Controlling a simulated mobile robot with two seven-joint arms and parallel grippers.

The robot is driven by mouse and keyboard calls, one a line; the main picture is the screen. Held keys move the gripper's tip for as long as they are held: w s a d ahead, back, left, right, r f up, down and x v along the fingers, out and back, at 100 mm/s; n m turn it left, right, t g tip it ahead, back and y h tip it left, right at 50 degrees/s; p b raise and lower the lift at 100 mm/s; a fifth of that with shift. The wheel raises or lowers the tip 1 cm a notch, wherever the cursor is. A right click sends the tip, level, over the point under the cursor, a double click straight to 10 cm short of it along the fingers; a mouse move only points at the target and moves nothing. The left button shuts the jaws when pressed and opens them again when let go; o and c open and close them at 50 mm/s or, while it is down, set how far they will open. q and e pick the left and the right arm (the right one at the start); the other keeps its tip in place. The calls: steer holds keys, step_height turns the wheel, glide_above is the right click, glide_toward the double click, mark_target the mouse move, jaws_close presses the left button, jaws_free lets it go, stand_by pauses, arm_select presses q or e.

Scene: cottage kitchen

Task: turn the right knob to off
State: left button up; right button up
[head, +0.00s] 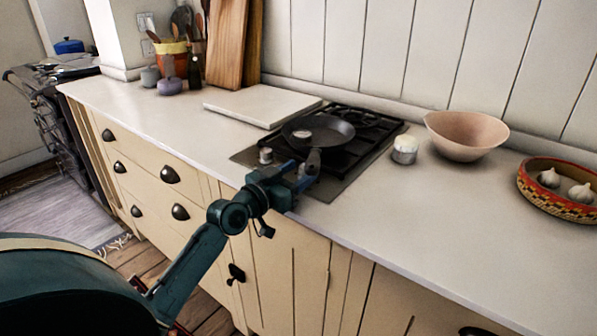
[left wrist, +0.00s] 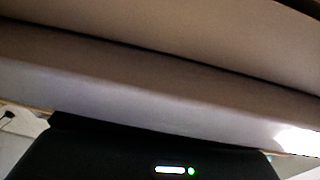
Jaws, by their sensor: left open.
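A black gas hob (head: 350,155) is set in the white counter, with a dark frying pan (head: 325,131) on it. A round metal left knob (head: 265,156) stands at the hob's front left corner. My left gripper (head: 303,176) is open at the hob's front edge, to the right of that knob and by the pan's handle (head: 313,161). The right knob is not clearly visible; the gripper covers that part of the hob front. I cannot tell whether the fingers touch anything. The left wrist view shows only pale, blurred surfaces above my dark gripper housing. My right gripper is not in view.
Right of the hob are a small white-topped jar (head: 405,149), a pink bowl (head: 465,135) and a patterned basket (head: 560,203) with garlic. A pale board (head: 262,106) lies left of it. Cream cabinets (head: 300,270) stand below; the front right counter is clear.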

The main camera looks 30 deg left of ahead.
arm_select(q)
steer(key=shift+w+d, duration=0.1)
steer(key=shift+w, duration=0.2)
steer(key=shift+c, duration=0.3)
